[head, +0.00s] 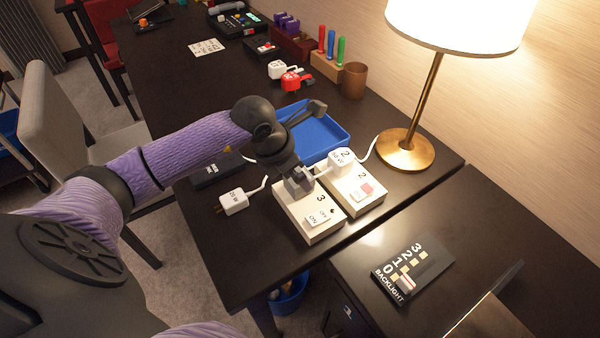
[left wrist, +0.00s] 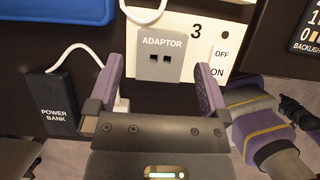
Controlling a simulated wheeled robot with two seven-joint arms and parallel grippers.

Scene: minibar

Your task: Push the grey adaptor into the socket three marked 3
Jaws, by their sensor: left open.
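The grey adaptor (left wrist: 160,58), labelled ADAPTOR with two slots in its face, is at the upper part of the cream socket block marked 3 (left wrist: 208,22). In the head view the adaptor (head: 298,183) is partly hidden under my left gripper (head: 292,176), and socket three (head: 304,224) stands near the desk edge. I cannot tell whether the adaptor is seated flush. In the left wrist view my left gripper (left wrist: 158,88) is open, its purple fingers to either side of the adaptor's near end and nothing between the tips. My right gripper is not in view.
Socket two (head: 368,203), with a white plug (head: 341,158), stands beside socket three. A white plug (head: 233,202) lies to the left, by a power bank (left wrist: 55,105). A blue tray (head: 322,139) and a lamp (head: 405,150) are behind. A BACKLIGHT panel (head: 413,268) is at right.

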